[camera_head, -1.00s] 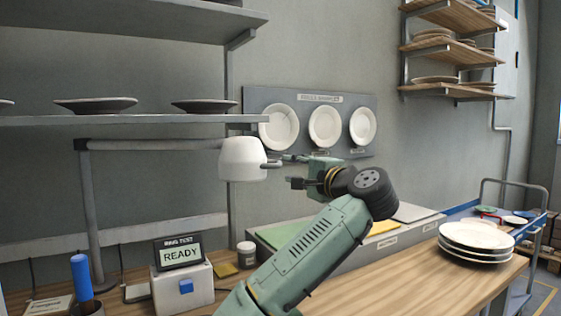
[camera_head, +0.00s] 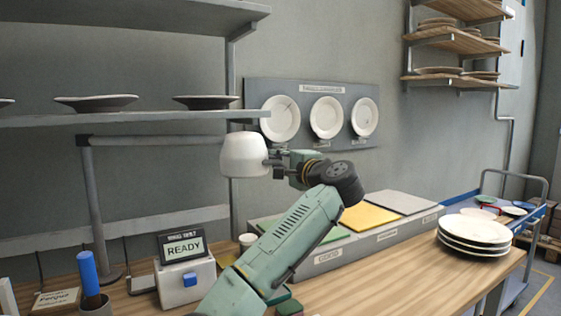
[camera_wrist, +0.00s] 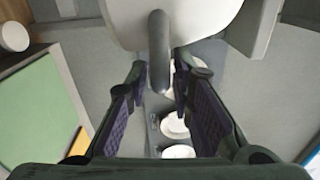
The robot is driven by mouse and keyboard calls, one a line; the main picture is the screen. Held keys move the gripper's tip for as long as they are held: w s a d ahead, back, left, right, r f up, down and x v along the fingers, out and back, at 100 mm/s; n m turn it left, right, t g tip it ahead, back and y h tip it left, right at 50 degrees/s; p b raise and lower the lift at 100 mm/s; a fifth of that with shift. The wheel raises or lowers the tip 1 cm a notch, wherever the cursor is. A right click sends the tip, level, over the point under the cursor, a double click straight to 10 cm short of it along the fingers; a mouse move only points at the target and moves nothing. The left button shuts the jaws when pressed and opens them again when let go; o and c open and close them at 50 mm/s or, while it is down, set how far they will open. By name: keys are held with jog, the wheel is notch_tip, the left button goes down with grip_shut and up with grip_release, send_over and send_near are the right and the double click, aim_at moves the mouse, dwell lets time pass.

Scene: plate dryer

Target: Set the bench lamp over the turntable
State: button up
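The bench lamp has a white rounded shade (camera_head: 243,155) on a grey horizontal arm (camera_head: 155,141) from a post at the left of the bench. A grey handle (camera_wrist: 160,55) hangs from the shade in the wrist view. My gripper (camera_head: 275,162) is at the right side of the shade. In the wrist view my gripper (camera_wrist: 160,72) has its fingers apart, one on each side of the handle, with small gaps visible. I cannot make out the turntable; my arm hides part of the bench.
A tester box reading READY (camera_head: 185,275) and a cup with a blue-handled tool (camera_head: 93,300) stand at the left. A tray with coloured pads (camera_head: 385,236) runs behind my arm. Stacked plates (camera_head: 474,231) sit at the right. A shelf (camera_head: 140,118) is above the lamp arm.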

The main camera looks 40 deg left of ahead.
grip_shut()
jog(key=shift+f, duration=0.1)
dwell(0.5)
